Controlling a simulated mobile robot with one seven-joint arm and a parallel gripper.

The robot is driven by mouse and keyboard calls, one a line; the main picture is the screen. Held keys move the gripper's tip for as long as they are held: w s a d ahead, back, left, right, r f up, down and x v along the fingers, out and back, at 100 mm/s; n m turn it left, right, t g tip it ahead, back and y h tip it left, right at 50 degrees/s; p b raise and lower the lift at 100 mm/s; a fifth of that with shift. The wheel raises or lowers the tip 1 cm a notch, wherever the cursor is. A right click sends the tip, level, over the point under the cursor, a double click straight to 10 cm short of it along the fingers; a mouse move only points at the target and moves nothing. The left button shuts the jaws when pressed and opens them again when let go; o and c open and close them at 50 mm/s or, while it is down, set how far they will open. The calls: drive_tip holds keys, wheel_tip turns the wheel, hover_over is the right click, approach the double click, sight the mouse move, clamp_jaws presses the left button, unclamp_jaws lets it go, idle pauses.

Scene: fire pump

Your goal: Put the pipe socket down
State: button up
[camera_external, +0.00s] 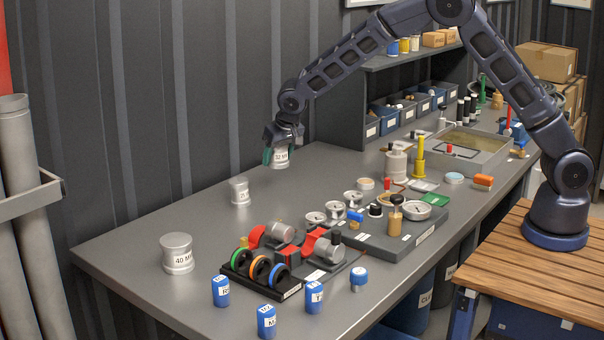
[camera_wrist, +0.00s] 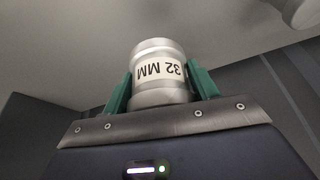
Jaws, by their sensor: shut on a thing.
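My gripper (camera_wrist: 160,92) is shut on a silver pipe socket labelled "32 MM" (camera_wrist: 155,53), with a green finger on each side of it in the wrist view. In the external view the held socket (camera_external: 281,160) hangs below my gripper (camera_external: 280,150), over the back part of the grey table (camera_external: 215,225). It looks raised above the table, but the exact gap is hard to tell. A smaller silver socket (camera_external: 239,191) stands upright on the table to the left of it. A larger socket labelled "40 M..." (camera_external: 177,254) stands at the front left.
A black rack with coloured rings (camera_external: 262,277) and several blue labelled cylinders (camera_external: 267,321) stand along the front edge. A dark board (camera_external: 385,235) with fittings lies at mid-table. Blue bins (camera_external: 388,118) line the back. The table between the sockets and the board is clear.

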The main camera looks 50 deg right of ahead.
sight(275, 184)
drive_tip(key=shift+f, duration=3.15)
drive_tip(key=shift+f, duration=0.15)
drive_tip(key=o, duration=1.2)
drive_tip(key=shift+c, duration=0.2)
